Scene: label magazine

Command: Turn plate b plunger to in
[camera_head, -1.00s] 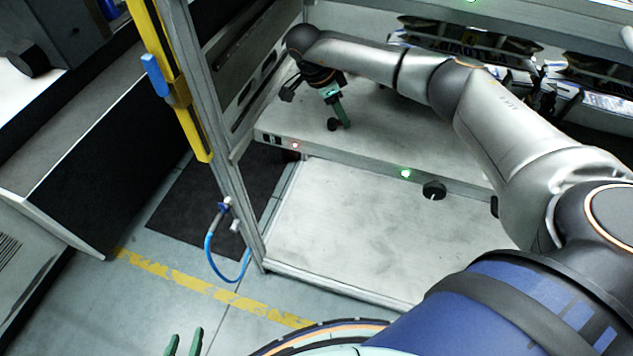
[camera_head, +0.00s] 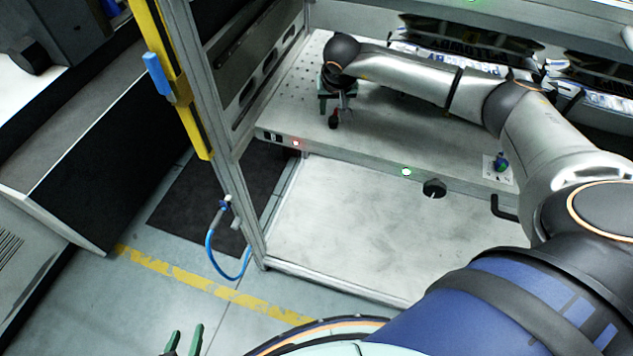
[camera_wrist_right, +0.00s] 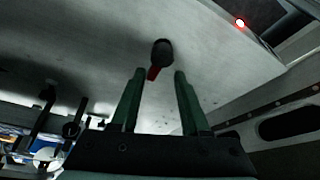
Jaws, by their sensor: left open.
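A small black knob with a red tip (camera_head: 334,120) stands on the pale shelf plate near its left front. It also shows in the right wrist view (camera_wrist_right: 162,54), just beyond the fingertips and roughly between them. No label is legible, so I cannot tell for certain that it is the plate b plunger. My right gripper (camera_head: 336,106) is above the plate close to the knob. Its green fingers are apart and empty in the right wrist view (camera_wrist_right: 160,74). My left gripper (camera_head: 183,342) is at the bottom edge, open, empty and far from the shelf.
A blue-green knob (camera_head: 502,163) on a white square sits at the shelf's right. A black dial (camera_head: 433,188), a green light (camera_head: 406,171) and a red light (camera_head: 297,143) are on the front edge. A metal post (camera_head: 215,130) rises at the left. The lower shelf (camera_head: 340,220) is bare.

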